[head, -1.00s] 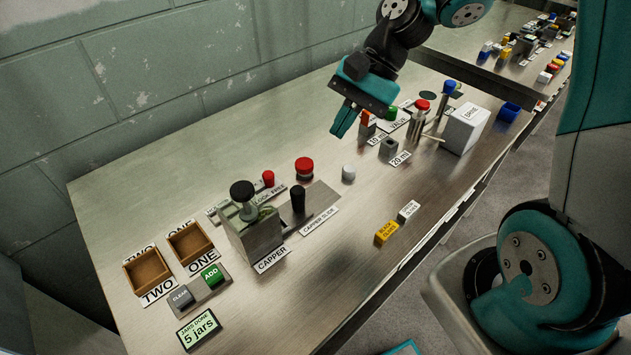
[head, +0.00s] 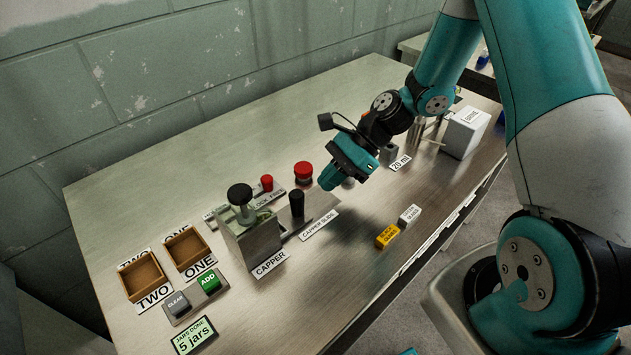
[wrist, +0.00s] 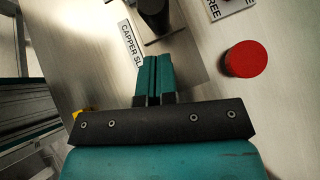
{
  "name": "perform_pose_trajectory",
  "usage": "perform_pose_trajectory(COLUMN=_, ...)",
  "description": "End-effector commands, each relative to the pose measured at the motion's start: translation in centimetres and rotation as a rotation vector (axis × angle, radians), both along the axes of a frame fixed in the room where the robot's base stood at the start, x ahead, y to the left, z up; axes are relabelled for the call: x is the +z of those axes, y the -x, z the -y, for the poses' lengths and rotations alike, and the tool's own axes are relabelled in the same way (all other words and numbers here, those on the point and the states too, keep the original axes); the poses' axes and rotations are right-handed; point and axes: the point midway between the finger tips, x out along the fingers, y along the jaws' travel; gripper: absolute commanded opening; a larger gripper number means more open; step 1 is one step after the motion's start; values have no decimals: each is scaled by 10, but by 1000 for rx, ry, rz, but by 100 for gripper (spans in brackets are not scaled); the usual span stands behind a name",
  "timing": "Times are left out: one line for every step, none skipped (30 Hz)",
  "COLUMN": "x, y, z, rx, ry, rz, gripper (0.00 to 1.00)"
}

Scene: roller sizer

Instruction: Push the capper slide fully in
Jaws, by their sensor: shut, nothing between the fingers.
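The capper (head: 250,238) is a grey metal block with a black round knob on top. Its slide plate (head: 318,204) sticks out to the right, with a black upright handle (head: 297,204) on it, beside the "CAPPER SLIDE" label (head: 319,226). My gripper (head: 327,183) is shut and empty, to the right of the handle and apart from it. In the wrist view my closed teal fingers (wrist: 155,62) point toward the black handle (wrist: 154,14), which is partly cut off at the top edge.
A red mushroom button (head: 303,172) stands just behind my gripper; it also shows in the wrist view (wrist: 246,59). A small red knob (head: 267,183) stands behind the slide. Yellow (head: 387,236) and white (head: 409,215) blocks lie toward the front edge. Bare table lies in front of the slide label.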

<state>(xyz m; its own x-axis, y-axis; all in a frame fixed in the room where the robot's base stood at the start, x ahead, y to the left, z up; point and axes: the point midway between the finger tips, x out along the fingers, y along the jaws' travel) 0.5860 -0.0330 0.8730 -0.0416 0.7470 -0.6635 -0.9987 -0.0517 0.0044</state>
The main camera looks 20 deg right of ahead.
Motion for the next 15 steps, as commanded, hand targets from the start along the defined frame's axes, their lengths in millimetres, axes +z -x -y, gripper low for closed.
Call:
perform_pose_trajectory(x=4, y=1, z=-10, rx=5, ry=0, rz=3, gripper=0)
perform_pose_trajectory(x=5, y=1, z=-14, rx=6, ry=0, rz=2, gripper=0)
perform_pose_trajectory(x=5, y=1, z=-19, rx=5, ry=0, rz=4, gripper=0)
perform_pose_trajectory(x=5, y=1, z=-22, rx=4, ry=0, rz=3, gripper=0)
perform_pose_trajectory(x=5, y=1, z=-24, rx=4, ry=0, rz=3, gripper=0)
perform_pose_trajectory(x=5, y=1, z=-27, rx=3, ry=0, rz=2, gripper=0)
perform_pose_trajectory(x=5, y=1, z=-29, rx=2, ry=0, rz=4, gripper=0)
perform_pose_trajectory(x=5, y=1, z=-30, rx=2, ry=1, rz=4, gripper=0)
perform_pose_trajectory(x=4, y=1, z=-32, rx=2, ry=1, rz=4, gripper=0)
perform_pose_trajectory(x=4, y=2, z=-32, rx=2, ry=1, rz=4, gripper=0)
perform_pose_trajectory(x=4, y=2, z=-33, rx=2, ry=1, rz=4, gripper=0)
perform_pose_trajectory(x=4, y=2, z=-33, rx=2, ry=1, rz=4, gripper=0)
perform_pose_trajectory(x=4, y=2, z=-33, rx=2, ry=1, rz=4, gripper=0)
perform_pose_trajectory(x=4, y=2, z=-33, rx=1, ry=1, rz=4, gripper=0)
perform_pose_trajectory(x=4, y=2, z=-33, rx=1, ry=1, rz=4, gripper=0)
